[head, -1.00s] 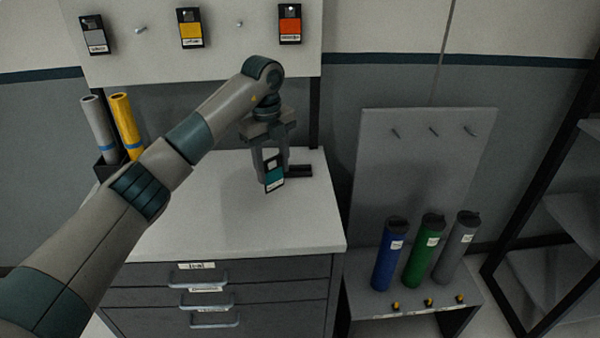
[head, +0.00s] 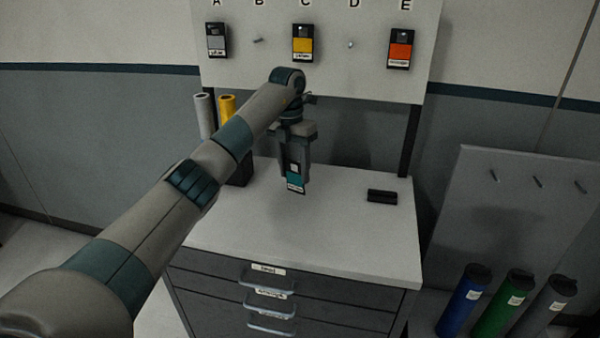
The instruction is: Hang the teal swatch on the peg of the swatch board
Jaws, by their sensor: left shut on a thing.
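The teal swatch (head: 296,182) is a small dark card with a teal patch and a white label at its bottom. My left gripper (head: 295,165) is shut on it and holds it upright above the grey cabinet top. The swatch board (head: 330,75) stands behind, lettered A to E. A grey swatch hangs at A (head: 217,40), a yellow one at C (head: 303,43), an orange one at E (head: 401,49). The peg at B (head: 258,40) and the peg at D (head: 351,44) are bare. My right gripper is not in view.
A black holder (head: 382,196) lies on the cabinet top (head: 350,235) at right. Grey and yellow rolls (head: 227,108) stand in a bin at the back left. Blue, green and grey tubes (head: 503,303) stand by a pegged panel (head: 520,200) at right.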

